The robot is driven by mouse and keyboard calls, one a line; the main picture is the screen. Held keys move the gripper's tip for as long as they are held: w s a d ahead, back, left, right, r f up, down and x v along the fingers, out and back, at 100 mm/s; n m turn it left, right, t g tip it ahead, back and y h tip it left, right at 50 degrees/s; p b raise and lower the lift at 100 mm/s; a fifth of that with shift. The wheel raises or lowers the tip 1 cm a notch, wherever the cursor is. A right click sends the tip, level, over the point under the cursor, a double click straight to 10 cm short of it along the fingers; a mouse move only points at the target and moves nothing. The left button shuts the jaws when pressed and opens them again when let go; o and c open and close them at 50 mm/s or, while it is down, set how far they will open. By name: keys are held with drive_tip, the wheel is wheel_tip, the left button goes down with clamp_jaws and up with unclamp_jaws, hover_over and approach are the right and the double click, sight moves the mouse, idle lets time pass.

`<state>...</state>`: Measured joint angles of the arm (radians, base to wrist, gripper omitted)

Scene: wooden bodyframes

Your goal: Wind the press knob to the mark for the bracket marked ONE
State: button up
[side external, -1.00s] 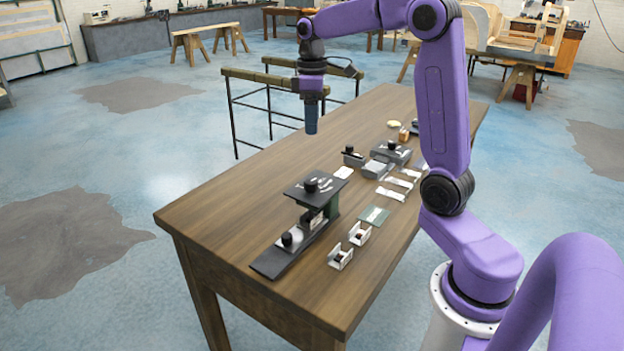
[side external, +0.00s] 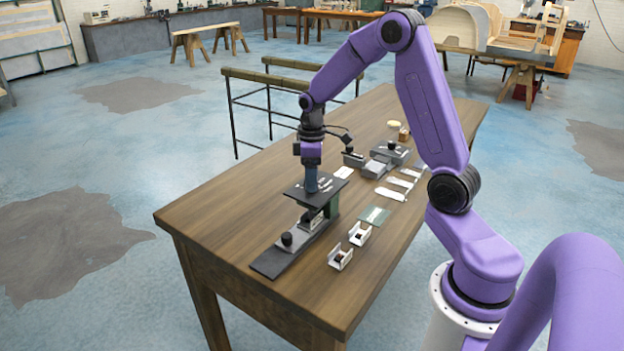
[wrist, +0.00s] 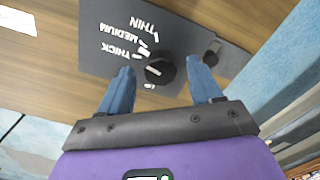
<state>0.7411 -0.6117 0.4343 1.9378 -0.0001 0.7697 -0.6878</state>
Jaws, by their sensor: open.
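The press (side external: 333,205) stands on the table with a dark top plate (side external: 341,172). In the wrist view the plate (wrist: 103,62) carries white words THIN, MEDIUM and THICK with white ticks. The round black press knob (wrist: 160,71) has a white line that seems to lie toward the THICK side; its exact setting is unclear. My gripper (wrist: 160,76) is open, with one blue finger on each side of the knob and gaps showing. In the side view my gripper (side external: 311,190) is down at the plate and hides the knob. Two small white brackets (side external: 340,259) (side external: 359,234) sit beside the press; their markings are unreadable.
A second black knob (side external: 287,239) is on the press's low front part. A green card (side external: 374,215), white strips (side external: 390,194) and grey fixtures (side external: 390,153) lie farther along the table. The table's left front (side external: 220,220) is clear.

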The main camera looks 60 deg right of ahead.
drive_tip(key=shift+f, duration=0.65)
drive_tip(key=c, duration=1)
drive_tip(key=shift+m, duration=1)
drive_tip(key=shift+c, duration=0.2)
drive_tip(key=o, duration=1)
drive_tip(key=shift+o, duration=0.2)
drive_tip(key=shift+r, duration=0.1)
wheel_tip(320, 180, up, 17)
drive_tip(key=shift+r, duration=0.2)
